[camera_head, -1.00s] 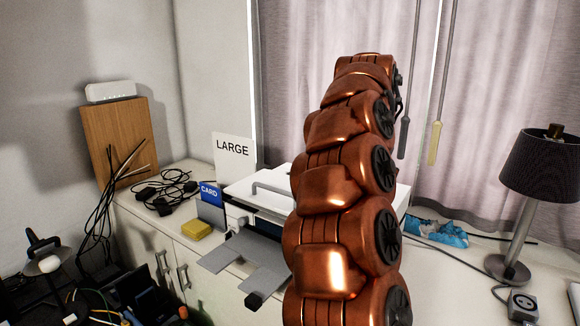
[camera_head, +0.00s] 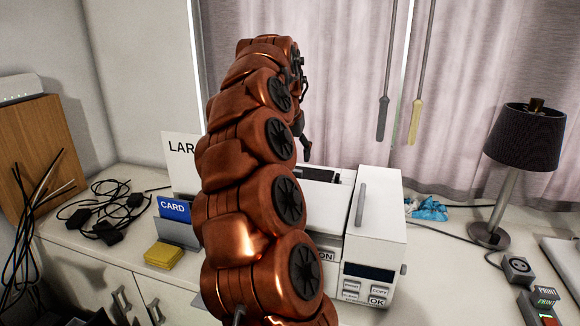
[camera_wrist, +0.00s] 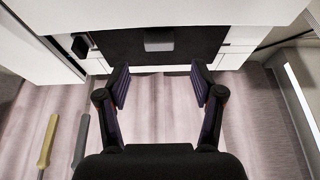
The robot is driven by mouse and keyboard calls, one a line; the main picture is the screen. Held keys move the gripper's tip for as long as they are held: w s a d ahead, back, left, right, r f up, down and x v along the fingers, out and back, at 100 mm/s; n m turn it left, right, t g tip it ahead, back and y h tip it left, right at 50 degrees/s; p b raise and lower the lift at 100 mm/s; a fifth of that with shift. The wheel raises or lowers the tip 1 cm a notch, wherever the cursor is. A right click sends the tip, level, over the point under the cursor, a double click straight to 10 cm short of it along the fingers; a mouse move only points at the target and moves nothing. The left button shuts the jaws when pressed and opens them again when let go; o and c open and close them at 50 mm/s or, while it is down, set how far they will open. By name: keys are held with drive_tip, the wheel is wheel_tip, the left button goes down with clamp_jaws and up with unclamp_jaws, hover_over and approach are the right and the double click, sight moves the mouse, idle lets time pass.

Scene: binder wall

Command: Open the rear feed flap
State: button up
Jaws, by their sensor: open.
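The white printer (camera_head: 375,225) stands on the counter, its left part hidden behind my arm. In the wrist view, its white body (camera_wrist: 205,10) crosses the top. A dark panel (camera_wrist: 125,50) with a small grey tab (camera_wrist: 159,40) is set in it, and looks like the rear feed flap. My gripper (camera_wrist: 160,72) is open and empty, its two fingers spread below the panel and tab. I cannot tell whether they touch anything. In the head view, a dark part of my gripper (camera_head: 306,148) shows behind my arm, above the printer's back.
A blue card holder (camera_head: 174,210) and yellow block (camera_head: 163,255) stand left of the printer, near black cables (camera_head: 105,205). A blue crumpled wrapper (camera_head: 428,208), lamp (camera_head: 527,140) and socket box (camera_head: 516,268) are to the right. Curtains (camera_head: 340,80) hang close behind, with two hanging rods.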

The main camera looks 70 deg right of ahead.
sight(296, 170)
drive_tip(key=shift+p+x, duration=0.7)
drive_tip(key=shift+x, duration=2.4)
clamp_jaws()
